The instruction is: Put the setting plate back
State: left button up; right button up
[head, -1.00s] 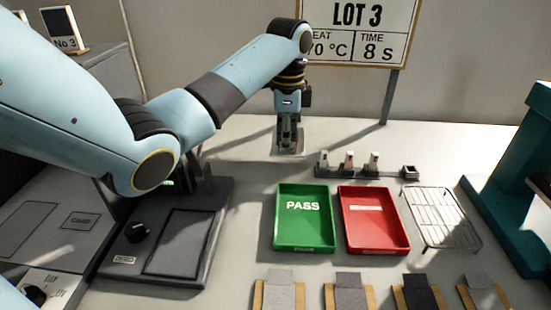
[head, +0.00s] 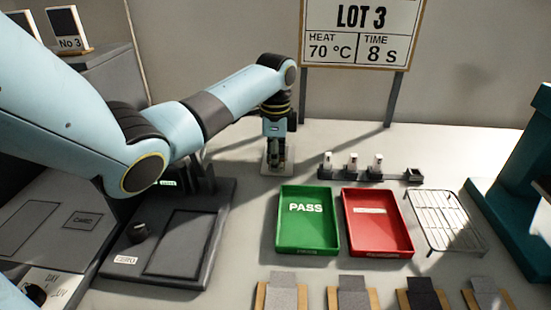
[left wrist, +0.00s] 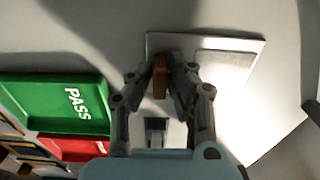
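The setting plate (head: 269,163) is a pale, flat, thin plate at the back of the table, below my left gripper (head: 277,163). In the left wrist view the plate (left wrist: 230,68) shows a lighter rectangle on its face and an orange-brown upright piece (left wrist: 160,77). My left gripper (left wrist: 162,80) has its fingers closed around that piece, pointing down. The plate is at or very near the tabletop; I cannot tell if it touches. The fingers hide part of it. My right gripper is not in view.
A green PASS tray (head: 307,240) and a red tray (head: 378,242) stand in front. A small rack (head: 392,176) holds three upright pieces. A wire rack (head: 443,215) lies at right. A dark grey device (head: 170,240) stands at left. Table behind the trays is mostly clear.

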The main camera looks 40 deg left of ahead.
pick_arm(q)
jog(key=o, duration=0.3)
jog(key=shift+r, duration=0.1)
notch_tip(320, 180, up, 12)
jog(key=p, duration=0.1)
dwell(0.3)
dwell(0.5)
